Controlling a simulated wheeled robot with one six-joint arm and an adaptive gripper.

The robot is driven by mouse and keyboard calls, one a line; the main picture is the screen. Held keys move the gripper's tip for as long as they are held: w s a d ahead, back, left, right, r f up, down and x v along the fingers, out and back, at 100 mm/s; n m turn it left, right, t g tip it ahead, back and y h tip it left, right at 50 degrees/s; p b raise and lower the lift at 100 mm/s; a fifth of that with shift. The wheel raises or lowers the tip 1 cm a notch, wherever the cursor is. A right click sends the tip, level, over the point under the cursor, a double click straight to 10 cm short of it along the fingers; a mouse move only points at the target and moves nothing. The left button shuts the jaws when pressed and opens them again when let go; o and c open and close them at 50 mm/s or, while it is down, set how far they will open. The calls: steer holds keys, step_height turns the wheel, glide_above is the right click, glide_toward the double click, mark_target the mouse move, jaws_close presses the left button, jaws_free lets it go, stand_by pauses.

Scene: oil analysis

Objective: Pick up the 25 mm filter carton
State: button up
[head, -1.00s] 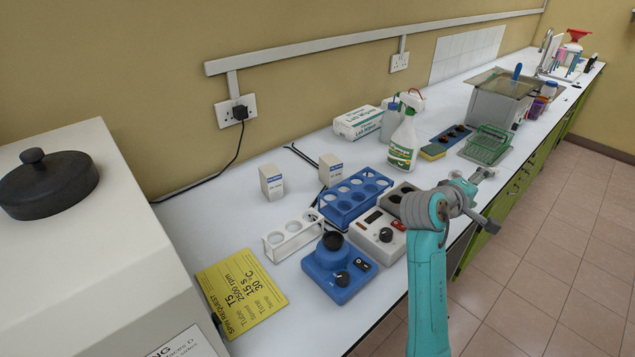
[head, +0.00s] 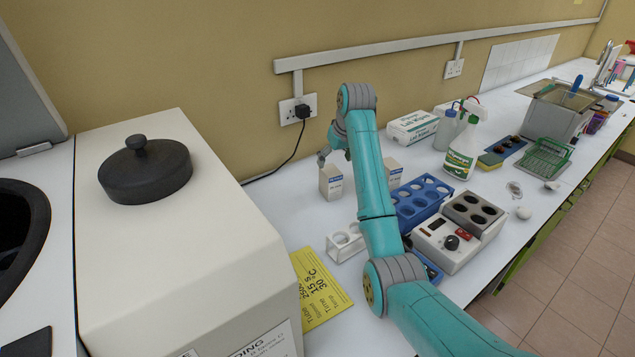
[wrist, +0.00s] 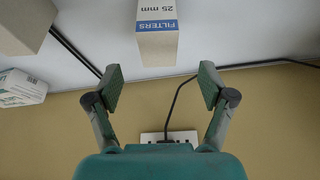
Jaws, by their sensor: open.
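The 25 mm filter carton (wrist: 158,35) is a small white and grey box with a blue FILTERS label. In the wrist view it stands just ahead of my gripper (wrist: 158,88), in line with the gap between the fingers and apart from both. My gripper is open and empty. In the head view the carton (head: 331,184) stands upright on the bench near the wall, with my gripper (head: 322,158) just above and beside it. The fingers are small there.
A similar second carton (head: 393,172) stands to the right, partly behind my arm; it also shows in the wrist view (wrist: 25,22). A blue tube rack (head: 420,200), a white rack (head: 345,243) and a heater block (head: 460,232) stand nearby. A socket (head: 298,108) with a cable is on the wall.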

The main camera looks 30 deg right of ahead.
mark_target(330, 171)
steer(key=x, duration=0.4)
steer(key=shift+a, duration=0.1)
steer(key=shift+x, duration=3.15)
steer(key=shift+d, duration=0.25)
steer(key=shift+s, duration=0.1)
steer(key=shift+c, duration=0.2)
steer(key=c, duration=1.2)
